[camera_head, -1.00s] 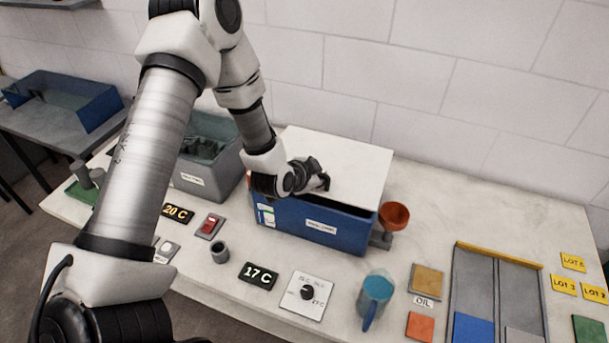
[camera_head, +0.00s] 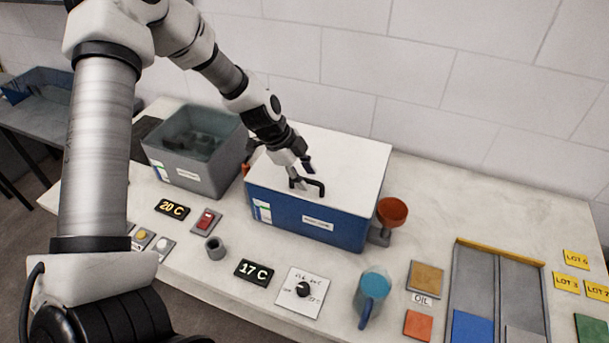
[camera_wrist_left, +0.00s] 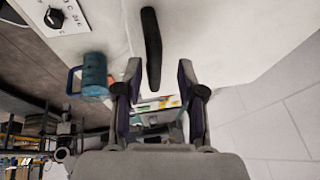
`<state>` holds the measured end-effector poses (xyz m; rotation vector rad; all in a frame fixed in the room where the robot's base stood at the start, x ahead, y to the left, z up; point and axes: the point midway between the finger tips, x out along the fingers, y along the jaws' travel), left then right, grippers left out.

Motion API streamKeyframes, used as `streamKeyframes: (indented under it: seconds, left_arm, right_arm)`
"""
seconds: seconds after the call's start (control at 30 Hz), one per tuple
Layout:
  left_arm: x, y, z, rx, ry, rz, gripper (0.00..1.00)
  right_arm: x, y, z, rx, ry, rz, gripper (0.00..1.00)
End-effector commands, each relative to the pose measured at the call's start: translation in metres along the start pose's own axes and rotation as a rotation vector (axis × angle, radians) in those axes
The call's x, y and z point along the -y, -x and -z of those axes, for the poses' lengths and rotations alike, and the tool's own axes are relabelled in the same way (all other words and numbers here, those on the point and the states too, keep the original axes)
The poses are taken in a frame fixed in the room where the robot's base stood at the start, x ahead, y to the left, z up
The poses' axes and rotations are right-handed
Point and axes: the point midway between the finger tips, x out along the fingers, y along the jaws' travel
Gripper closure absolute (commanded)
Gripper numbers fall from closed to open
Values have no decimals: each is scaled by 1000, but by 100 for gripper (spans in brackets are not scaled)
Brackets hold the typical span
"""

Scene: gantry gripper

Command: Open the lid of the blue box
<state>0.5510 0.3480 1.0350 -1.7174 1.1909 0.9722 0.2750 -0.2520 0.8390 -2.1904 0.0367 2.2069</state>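The blue box (camera_head: 275,214) stands on the white table against the back wall. Its white lid (camera_head: 345,160) lies flat on top, with no gap seen at the front edge. A dark bar handle (camera_head: 316,186) stands up from the lid near its front left. My left gripper (camera_head: 300,168) is just above and behind the handle, close to it. In the left wrist view the two fingers (camera_wrist_left: 158,85) are apart, and the handle (camera_wrist_left: 151,45) is ahead of and between them, not clasped. My right gripper is not in view.
A grey bin (camera_head: 185,172) stands left of the box. An orange funnel (camera_head: 392,212) is at its right side. A divided tray (camera_head: 490,290) lies at right.

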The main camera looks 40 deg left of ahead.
Motion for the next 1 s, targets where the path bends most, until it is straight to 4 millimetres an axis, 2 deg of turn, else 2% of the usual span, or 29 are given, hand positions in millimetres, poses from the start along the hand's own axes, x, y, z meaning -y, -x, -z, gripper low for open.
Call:
streamKeyframes:
  seconds: [0.13,0.17,0.2,0.27,0.63,1.0]
  left_arm:
    - [0,1,1,-1,0,1,61]
    - [0,1,1,-1,0,1,68]
    - [0,1,1,-1,0,1,82]
    - [0,1,1,-1,1,0,100]
    - [0,1,1,-1,2,-3,100]
    - [15,10,7,-1,0,3,100]
  right_arm:
    - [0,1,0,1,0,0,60]
    - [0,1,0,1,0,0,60]
    - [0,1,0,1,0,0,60]
    - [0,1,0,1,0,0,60]
    - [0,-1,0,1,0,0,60]
    - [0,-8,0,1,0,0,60]
